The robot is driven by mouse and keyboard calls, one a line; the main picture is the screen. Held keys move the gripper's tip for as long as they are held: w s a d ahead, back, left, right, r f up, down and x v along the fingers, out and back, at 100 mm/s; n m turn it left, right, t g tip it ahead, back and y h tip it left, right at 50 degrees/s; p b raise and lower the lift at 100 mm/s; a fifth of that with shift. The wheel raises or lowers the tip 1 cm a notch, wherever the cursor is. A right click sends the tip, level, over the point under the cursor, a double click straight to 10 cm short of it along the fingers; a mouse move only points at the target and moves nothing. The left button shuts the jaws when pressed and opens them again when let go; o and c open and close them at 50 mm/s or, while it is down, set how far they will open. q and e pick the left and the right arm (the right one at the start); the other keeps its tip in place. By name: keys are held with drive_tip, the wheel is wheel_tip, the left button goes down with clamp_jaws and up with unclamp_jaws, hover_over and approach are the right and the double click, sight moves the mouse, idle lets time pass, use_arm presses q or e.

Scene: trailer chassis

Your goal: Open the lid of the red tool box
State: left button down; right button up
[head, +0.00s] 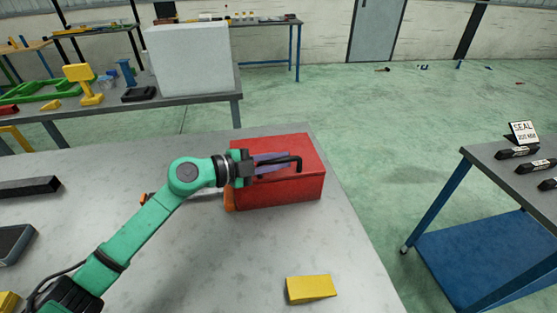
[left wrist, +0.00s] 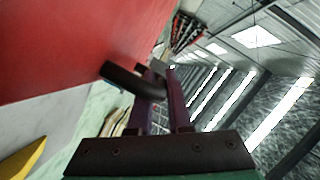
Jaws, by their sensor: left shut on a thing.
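The red tool box (head: 290,190) stands on the grey table, and its lid looks closed. A black handle (head: 297,161) sits on top of the lid. My left gripper (head: 275,163) reaches over the box from the left, with its purple fingers shut on the handle. In the left wrist view, the red box surface (left wrist: 75,45) fills the upper left, and the dark handle (left wrist: 128,78) runs in between the fingers of my left gripper (left wrist: 162,85). My gripper and arm hide part of the lid's left side. My right gripper is not in view.
A yellow wedge-shaped block (head: 311,289) lies on the table (head: 205,265) in front of the box. An orange item (head: 229,196) is at the box's left side. A side table (head: 510,180) with black items stands at the right, and a white block (head: 190,60) stands behind.

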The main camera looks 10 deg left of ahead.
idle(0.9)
use_arm(q)
drive_tip(key=shift+r+p, duration=0.45)
drive_tip(key=shift+p, duration=0.2)
drive_tip(key=r+p, duration=0.1)
drive_tip(key=p, duration=0.2)
drive_tip(key=w+r+n+p, duration=0.1)
drive_tip(key=r+p, duration=0.1)
drive_tip(key=shift+w+a+r+g+p, duration=0.15)
drive_tip(key=shift+a+r+g+p, duration=0.1)
drive_tip(key=shift+g+p, duration=0.15)
drive_tip(key=w+a+r+p, duration=0.1)
drive_tip(key=w+r+p, duration=0.3)
drive_tip(key=shift+w+a+r+p, duration=0.25)
drive_tip(key=shift+w+r+p, duration=0.05)
drive_tip(key=shift+r+p, duration=0.1)
